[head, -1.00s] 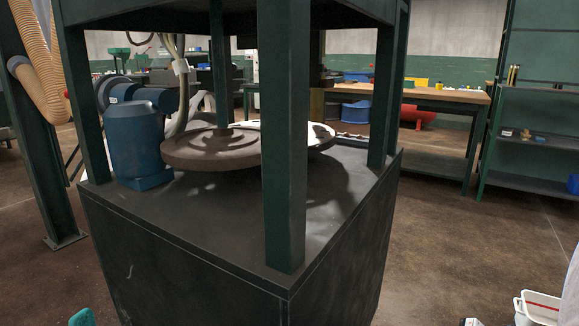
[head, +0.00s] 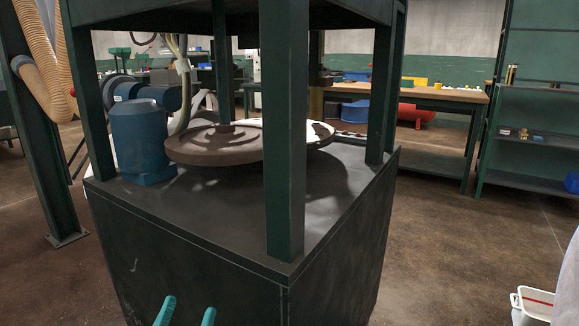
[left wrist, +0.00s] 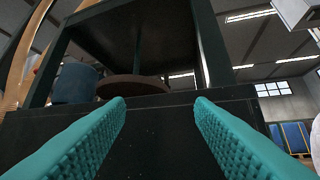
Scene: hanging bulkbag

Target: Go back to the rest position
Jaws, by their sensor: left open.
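My left gripper (head: 187,312) shows its two teal fingertips at the bottom edge of the head view, in front of the dark cabinet of the machine. In the left wrist view the same gripper (left wrist: 160,108) is open, with its ridged fingers apart and nothing between them. The machine (head: 190,250) stands before me, a dark box with green posts. My right gripper is not in the head view.
On the machine sit a blue motor (head: 139,140) and a round brown disc (head: 213,146). A white bin (head: 533,303) stands at the lower right. A workbench (head: 440,94) and green shelves (head: 535,90) are behind. Floor between machine and shelves is clear.

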